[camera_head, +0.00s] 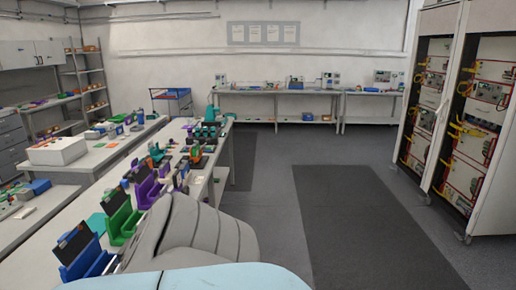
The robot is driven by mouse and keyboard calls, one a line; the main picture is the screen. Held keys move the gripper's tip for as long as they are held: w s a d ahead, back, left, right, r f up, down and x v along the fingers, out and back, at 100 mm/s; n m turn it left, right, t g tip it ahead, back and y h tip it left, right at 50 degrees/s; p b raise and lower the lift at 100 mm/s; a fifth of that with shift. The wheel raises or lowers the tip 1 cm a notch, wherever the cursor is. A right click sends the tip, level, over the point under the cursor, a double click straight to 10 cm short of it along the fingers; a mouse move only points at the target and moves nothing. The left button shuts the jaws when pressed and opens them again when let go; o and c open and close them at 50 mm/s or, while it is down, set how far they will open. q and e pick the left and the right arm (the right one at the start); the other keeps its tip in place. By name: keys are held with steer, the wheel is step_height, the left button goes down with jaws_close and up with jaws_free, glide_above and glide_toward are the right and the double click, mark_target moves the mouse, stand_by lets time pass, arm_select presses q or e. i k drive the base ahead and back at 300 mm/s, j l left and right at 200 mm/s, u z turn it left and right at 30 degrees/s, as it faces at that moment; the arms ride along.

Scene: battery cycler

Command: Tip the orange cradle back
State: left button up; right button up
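A small orange piece (195,153), which looks like the orange cradle, stands on the long bench (75,215) at left of centre, well ahead of me. It is small in the picture, and dark parts are around it, so I cannot tell its tilt. Nearer along the same bench stand a purple cradle (147,190), a green cradle (122,224) and a blue cradle (82,262), each with a dark panel leaning in it. Neither of my grippers is in view.
My own grey and pale blue body parts cover the lower middle and part of the bench's right edge. Open floor with a dark mat (365,215) lies right of the bench. Tall equipment racks (483,150) stand at the right. A white box (57,151) sits on the left bench.

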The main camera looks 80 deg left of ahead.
mark_target(196, 159)
steer(key=u, duration=3.05)
steer(key=i+l+z, duration=0.4)
steer(key=i, duration=0.5)
steer(key=i+z, duration=0.4)
steer(key=i, duration=0.5)
steer(key=i+l+u, duration=0.1)
steer(key=i+u, duration=0.3)
steer(key=i+l+u, duration=0.25)
steer(key=i+u, duration=0.2)
steer(key=i+l+u, duration=0.8)
steer(key=l, duration=0.15)
steer(key=i+l+u, duration=0.25)
steer(key=l+u, duration=0.2)
steer(key=l, duration=0.15)
steer(key=i+j, duration=0.35)
steer(key=i, duration=0.1)
